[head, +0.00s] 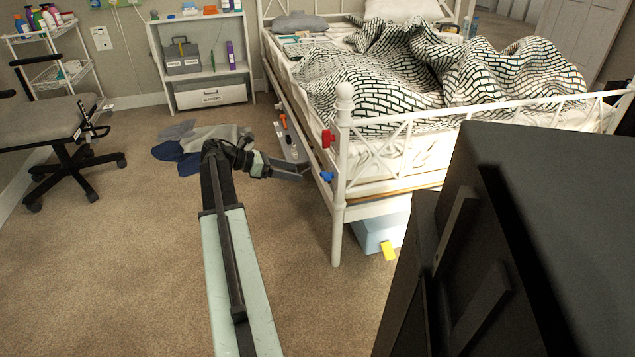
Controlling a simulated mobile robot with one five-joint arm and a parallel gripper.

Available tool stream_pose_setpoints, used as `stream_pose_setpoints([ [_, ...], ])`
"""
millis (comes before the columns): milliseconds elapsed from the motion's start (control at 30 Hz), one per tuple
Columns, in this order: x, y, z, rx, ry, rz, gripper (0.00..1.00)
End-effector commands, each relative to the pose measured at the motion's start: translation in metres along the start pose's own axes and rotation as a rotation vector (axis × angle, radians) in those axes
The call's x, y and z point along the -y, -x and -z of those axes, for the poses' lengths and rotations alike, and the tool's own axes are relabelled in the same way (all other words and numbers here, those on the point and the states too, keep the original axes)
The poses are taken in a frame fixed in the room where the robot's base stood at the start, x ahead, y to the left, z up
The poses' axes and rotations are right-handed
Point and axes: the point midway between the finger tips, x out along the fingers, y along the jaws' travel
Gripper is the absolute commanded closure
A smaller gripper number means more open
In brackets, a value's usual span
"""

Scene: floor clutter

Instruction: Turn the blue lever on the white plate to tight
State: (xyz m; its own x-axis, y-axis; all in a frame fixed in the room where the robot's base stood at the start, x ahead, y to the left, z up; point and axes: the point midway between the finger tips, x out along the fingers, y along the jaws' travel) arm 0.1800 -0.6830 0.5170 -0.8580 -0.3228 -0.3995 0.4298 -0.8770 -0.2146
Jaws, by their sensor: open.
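The lever's exact angle is too small to tell.
The white bed frame (339,215) stands right of my gripper. A blue box (375,234) with a yellow item (389,251) is under it. Dark furniture (560,240) fills the lower right. Clothes (185,148) lie behind my arm. Carpet (110,270) at left is clear.

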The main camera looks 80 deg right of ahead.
Motion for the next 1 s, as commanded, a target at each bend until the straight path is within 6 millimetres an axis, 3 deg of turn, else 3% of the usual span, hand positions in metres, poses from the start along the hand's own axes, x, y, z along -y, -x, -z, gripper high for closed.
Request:
stream_pose_setpoints([
  [33, 0.000, -0.013, -0.007, 0.014, 0.019, 0.023, 0.22],
  [133, 0.003, -0.020, -0.014, 0.026, 0.038, 0.039, 0.22],
  [267, 0.004, -0.026, -0.013, 0.026, 0.038, 0.039, 0.22],
  [633, 0.005, -0.088, -0.013, 0.024, 0.036, 0.037, 0.22],
  [1000, 0.006, -0.098, -0.016, 0.024, 0.036, 0.037, 0.22],
])
